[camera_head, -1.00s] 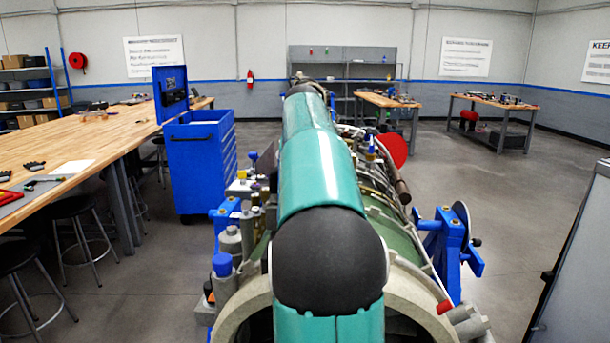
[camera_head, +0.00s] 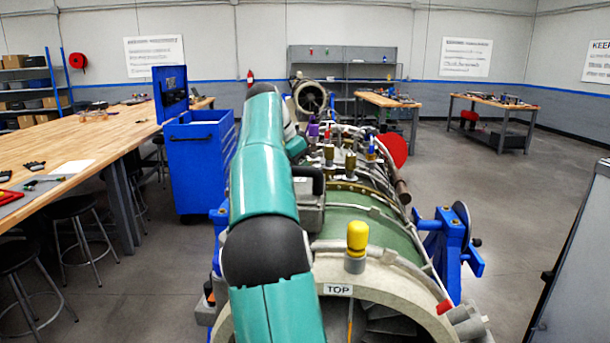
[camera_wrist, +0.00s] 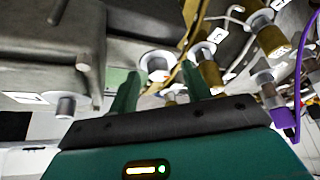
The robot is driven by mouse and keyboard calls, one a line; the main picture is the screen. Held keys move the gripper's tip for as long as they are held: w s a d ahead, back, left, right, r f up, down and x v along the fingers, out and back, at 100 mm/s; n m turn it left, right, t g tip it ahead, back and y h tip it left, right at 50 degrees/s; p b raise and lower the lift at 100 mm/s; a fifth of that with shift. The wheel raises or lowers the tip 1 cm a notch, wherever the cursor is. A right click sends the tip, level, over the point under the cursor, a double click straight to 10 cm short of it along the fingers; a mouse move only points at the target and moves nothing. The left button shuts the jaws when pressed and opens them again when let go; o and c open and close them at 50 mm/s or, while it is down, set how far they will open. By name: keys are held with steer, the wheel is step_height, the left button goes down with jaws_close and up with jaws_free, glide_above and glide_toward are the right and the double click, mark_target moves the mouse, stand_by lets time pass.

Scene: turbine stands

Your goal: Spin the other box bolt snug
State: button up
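My gripper (camera_wrist: 160,78) shows in the wrist view with its two teal fingers apart. A pale round bolt or fitting (camera_wrist: 157,62) lies just beyond the fingertips, roughly between them; I cannot tell whether they touch it. A grey box (camera_wrist: 75,50) fills the upper left of the wrist view. A grey bolt head (camera_wrist: 65,105) stands at its lower edge, left of my fingers. In the head view, the grey box (camera_head: 310,208) sits on the turbine (camera_head: 350,228), partly hidden by my teal arm. My gripper is hidden there.
Brass fittings (camera_wrist: 208,68) crowd the right finger, and a purple cable (camera_wrist: 299,70) runs at the far right. A yellow-capped fitting (camera_head: 357,238) stands near the turbine's TOP label. A blue tool cart (camera_head: 200,165) and a long wooden bench (camera_head: 85,140) stand left.

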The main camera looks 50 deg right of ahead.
steer(key=shift+o, duration=0.7)
steer(key=shift+r, duration=2.5)
steer(key=shift+a, duration=0.1)
